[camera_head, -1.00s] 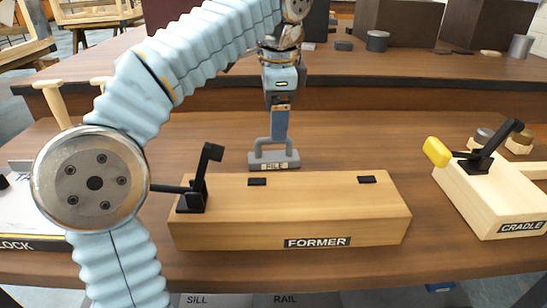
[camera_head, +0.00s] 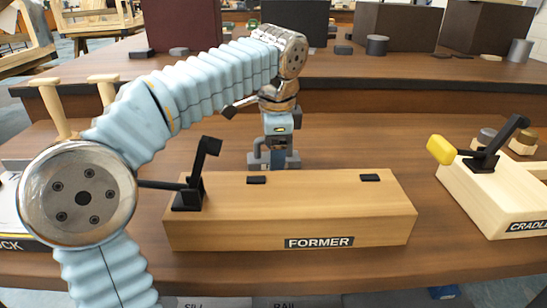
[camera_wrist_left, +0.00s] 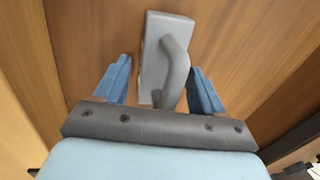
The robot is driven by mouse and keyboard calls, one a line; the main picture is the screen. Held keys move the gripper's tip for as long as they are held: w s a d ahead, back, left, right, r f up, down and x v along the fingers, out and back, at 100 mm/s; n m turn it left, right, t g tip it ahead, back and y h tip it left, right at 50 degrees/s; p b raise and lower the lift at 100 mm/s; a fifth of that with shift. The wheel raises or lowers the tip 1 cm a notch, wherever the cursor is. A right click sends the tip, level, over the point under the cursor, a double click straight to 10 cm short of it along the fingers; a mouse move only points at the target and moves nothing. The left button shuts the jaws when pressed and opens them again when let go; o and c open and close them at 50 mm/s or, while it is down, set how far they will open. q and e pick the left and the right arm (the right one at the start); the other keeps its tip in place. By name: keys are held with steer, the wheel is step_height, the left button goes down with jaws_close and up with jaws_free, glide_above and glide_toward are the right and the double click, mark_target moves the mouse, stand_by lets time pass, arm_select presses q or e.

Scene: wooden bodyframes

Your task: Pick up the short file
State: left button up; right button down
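The short file (camera_head: 256,163) is a grey block with a looped grey handle, lying on the bench behind the block marked FORMER. My left gripper (camera_head: 282,150) points straight down over it and hides its middle and label in the head view. In the left wrist view, the file (camera_wrist_left: 152,60) runs between the two blue fingers of my left gripper (camera_wrist_left: 160,80). The fingers are apart, one on each side of the handle (camera_wrist_left: 177,68), with visible gaps to it. My right gripper is in neither view.
The wooden former (camera_head: 290,210) stands in front of the file, with a black lever clamp (camera_head: 195,180) at its left. A cradle (camera_head: 490,190) with a yellow-handled clamp is at the right. A raised shelf (camera_head: 380,95) runs behind. Bench right of the file is clear.

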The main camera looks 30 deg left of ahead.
arm_select(q)
steer(key=c, duration=1.1)
steer(key=shift+r, duration=0.1)
steer(key=shift+c, duration=0.2)
steer(key=shift+r, duration=0.3)
step_height(320, 180, up, 2)
steer(key=shift+r+p, duration=0.15)
steer(key=shift+p, duration=0.4)
steer(key=s+a+r, duration=0.2)
steer(key=s+r, duration=0.1)
steer(key=s+a+r+p, duration=0.1)
steer(key=s+a+r, duration=0.2)
steer(key=s, duration=0.1)
steer(key=s+a+r, duration=0.3)
steer(key=s+r, duration=0.1)
steer(key=shift+s, duration=0.25)
